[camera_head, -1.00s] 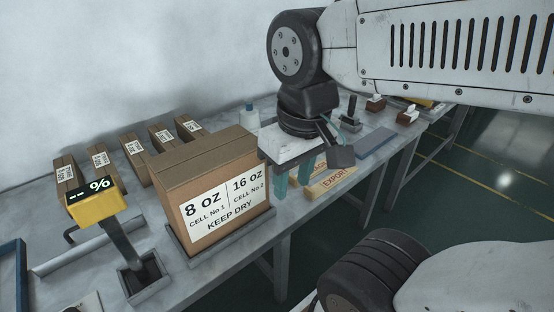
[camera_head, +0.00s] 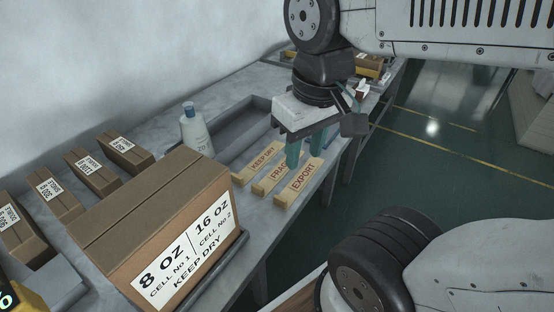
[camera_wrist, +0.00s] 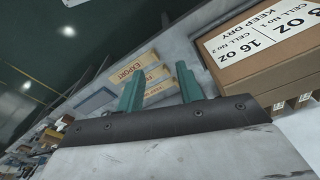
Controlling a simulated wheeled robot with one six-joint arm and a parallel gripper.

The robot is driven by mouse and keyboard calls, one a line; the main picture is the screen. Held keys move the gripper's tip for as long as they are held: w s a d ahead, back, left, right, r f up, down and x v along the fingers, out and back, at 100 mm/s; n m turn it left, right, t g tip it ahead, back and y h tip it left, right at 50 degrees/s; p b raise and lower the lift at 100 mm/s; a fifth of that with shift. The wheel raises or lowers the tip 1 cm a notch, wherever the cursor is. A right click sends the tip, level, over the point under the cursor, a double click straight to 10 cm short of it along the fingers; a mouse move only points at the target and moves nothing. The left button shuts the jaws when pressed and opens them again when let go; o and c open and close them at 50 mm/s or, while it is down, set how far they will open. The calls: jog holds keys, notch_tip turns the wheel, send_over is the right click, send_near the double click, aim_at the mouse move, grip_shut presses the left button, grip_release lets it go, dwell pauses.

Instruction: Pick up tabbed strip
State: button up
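I cannot make out a tabbed strip for certain in either view. My gripper (camera_head: 306,150) has two teal fingers, spread apart with nothing between them. In the head view it hangs above the bench by the wooden stamp blocks marked KEEP DRY (camera_head: 262,158), FRAGILE (camera_head: 268,182) and EXPORT (camera_head: 300,186). In the wrist view the gripper (camera_wrist: 160,86) shows its fingers clearly apart, with the EXPORT block (camera_wrist: 132,68) and the other blocks beyond them. Whether a finger touches a block cannot be told; the gripper hides part of the FRAGILE block.
A large carton (camera_head: 165,225) stands at the front of the bench. Several small boxes (camera_head: 88,172) line the wall side. A white bottle (camera_head: 195,130) stands by a grey tray (camera_head: 238,128). Small items (camera_head: 368,66) lie at the bench's far end. Green floor (camera_head: 440,175) is open right.

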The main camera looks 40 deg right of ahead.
jog(key=w+f+n, duration=0.1)
jog(key=w+f, duration=0.3)
jog(key=w, duration=0.7)
jog(key=n+g, duration=0.1)
jog(key=n, duration=0.2)
send_over(236, 175)
notch_tip(236, 175, down, 15)
jog(key=shift+d+r, duration=0.1)
notch_tip(236, 175, down, 7)
jog(key=shift+f, duration=0.4)
grip_shut()
